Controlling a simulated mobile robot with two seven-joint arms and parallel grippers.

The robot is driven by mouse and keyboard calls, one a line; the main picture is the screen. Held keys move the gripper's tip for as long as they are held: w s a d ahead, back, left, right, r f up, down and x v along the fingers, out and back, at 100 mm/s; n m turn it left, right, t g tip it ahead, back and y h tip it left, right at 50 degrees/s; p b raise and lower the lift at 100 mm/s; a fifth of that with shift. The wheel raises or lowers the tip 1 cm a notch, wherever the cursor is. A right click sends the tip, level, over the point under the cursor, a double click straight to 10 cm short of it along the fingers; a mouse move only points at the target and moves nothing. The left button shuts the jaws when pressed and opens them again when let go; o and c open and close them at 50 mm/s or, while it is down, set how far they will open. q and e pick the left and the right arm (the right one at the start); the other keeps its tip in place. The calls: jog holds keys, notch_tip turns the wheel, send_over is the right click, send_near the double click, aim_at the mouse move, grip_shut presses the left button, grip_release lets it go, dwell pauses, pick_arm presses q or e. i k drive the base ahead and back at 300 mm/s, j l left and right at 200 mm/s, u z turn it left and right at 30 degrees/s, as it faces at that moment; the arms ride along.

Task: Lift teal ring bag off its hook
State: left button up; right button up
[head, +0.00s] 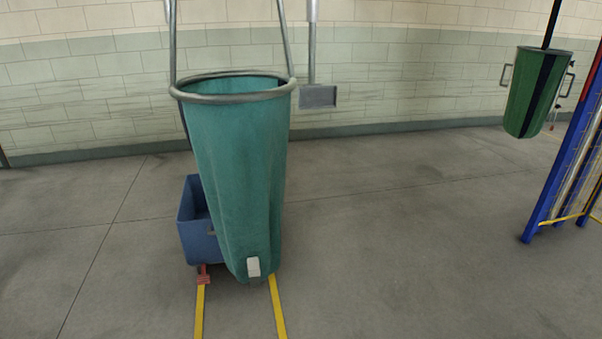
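The teal ring bag (238,170) hangs upright left of centre in the head view. A grey metal ring (235,97) holds its mouth open, and thin bars run up from the ring out of the top of the picture. A small pale tag (253,267) sits near its bottom. The hook is above the picture and cannot be seen. Neither of my grippers is in view.
A blue bin (194,222) stands behind the bag at left, near yellow floor lines (277,307). A green bag with a black stripe (537,95) hangs at right beside a blue frame (560,160). The middle floor is clear.

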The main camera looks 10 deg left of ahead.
aim_at(236, 123)
jog(key=u, duration=0.65)
